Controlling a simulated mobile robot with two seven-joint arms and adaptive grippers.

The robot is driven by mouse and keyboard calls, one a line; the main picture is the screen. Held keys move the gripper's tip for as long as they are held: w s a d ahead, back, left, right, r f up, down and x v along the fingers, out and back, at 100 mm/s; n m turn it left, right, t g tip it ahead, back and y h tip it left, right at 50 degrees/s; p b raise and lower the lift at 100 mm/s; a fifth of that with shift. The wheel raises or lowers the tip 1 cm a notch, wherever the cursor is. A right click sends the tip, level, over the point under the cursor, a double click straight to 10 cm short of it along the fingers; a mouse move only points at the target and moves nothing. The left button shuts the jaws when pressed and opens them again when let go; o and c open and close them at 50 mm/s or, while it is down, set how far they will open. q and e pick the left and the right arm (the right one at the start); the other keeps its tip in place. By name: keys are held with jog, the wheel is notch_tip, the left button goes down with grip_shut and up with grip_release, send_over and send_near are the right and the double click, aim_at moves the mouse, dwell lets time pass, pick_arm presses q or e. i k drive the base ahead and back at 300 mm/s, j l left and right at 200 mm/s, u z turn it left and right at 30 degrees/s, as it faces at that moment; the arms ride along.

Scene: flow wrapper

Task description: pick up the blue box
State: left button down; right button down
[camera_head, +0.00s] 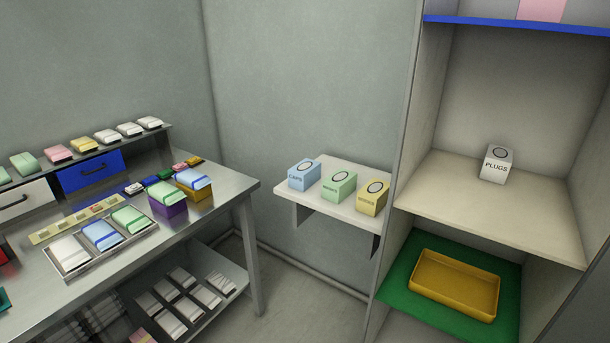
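A light blue box (304,175) with a dark ring on top and a label that seems to read "CAPS" stands at the left end of a small white wall shelf (345,217). A green box (339,187) stands just right of it, and a yellow box (373,198) stands further right. All three are upright and uncovered. Neither of my grippers shows in the head view.
A metal workbench (195,222) with packs and bins fills the left. At right, a tall cabinet holds a white "PLUGS" box (497,164) on its middle shelf (480,207) and a yellow tray (455,285) below. Open floor (310,300) lies between.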

aim_at(306, 173)
jog(key=i+j, duration=0.2)
jog(key=j, duration=0.15)
jog(key=i+j, duration=0.15)
jog(key=j, duration=0.25)
jog(key=i+j, duration=0.2)
jog(key=j, duration=0.15)
